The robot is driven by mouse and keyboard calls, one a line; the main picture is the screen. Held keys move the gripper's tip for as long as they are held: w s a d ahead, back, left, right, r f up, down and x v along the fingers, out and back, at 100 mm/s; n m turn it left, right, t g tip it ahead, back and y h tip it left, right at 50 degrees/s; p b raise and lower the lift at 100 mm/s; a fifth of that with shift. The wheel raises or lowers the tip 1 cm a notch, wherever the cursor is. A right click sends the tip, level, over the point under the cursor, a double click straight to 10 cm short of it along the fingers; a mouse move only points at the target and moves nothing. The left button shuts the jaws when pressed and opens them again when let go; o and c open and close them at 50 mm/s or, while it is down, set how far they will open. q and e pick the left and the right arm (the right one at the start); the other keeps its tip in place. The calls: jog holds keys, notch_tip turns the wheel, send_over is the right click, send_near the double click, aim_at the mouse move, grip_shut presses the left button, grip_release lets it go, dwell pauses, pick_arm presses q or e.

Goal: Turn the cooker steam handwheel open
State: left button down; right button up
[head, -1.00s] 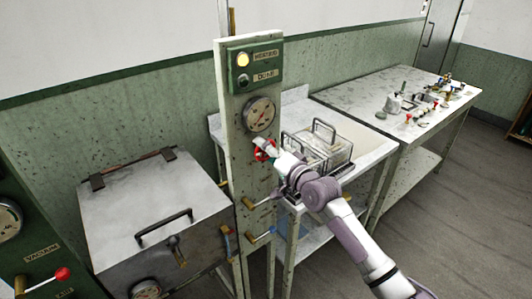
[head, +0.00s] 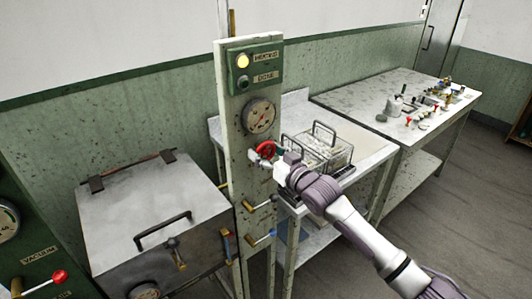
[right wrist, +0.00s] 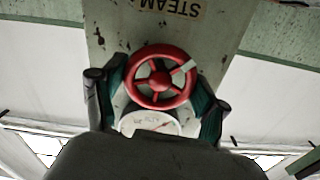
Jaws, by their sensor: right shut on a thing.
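The red steam handwheel (head: 265,149) is on the front of the white post, below the round gauge (head: 259,116). In the right wrist view the wheel (right wrist: 160,77) sits between the two green-padded fingers, with a white mark on its rim at the upper right. My right gripper (head: 277,160) is at the wheel in the head view and is shut on it. The right wrist view shows the fingers (right wrist: 156,100) on either side of the rim. A STEAM label (right wrist: 168,7) shows upside down there. My left gripper is not in view.
The metal cooker (head: 150,215) with a black handle stands left of the post. Two levers (head: 262,238) stick out low on the post. A wire basket (head: 320,150) stands on the table to the right. The yellow upper lamp (head: 243,61) is lit.

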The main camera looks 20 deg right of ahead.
jog(key=n, duration=0.4)
jog(key=shift+f+n, duration=0.1)
jog(key=shift+n, duration=2.1)
jog(key=o, duration=1.2)
jog(key=shift+s, duration=0.1)
jog(key=v, duration=1.1)
jog(key=shift+s+d, duration=0.15)
jog(key=shift+s, duration=0.25)
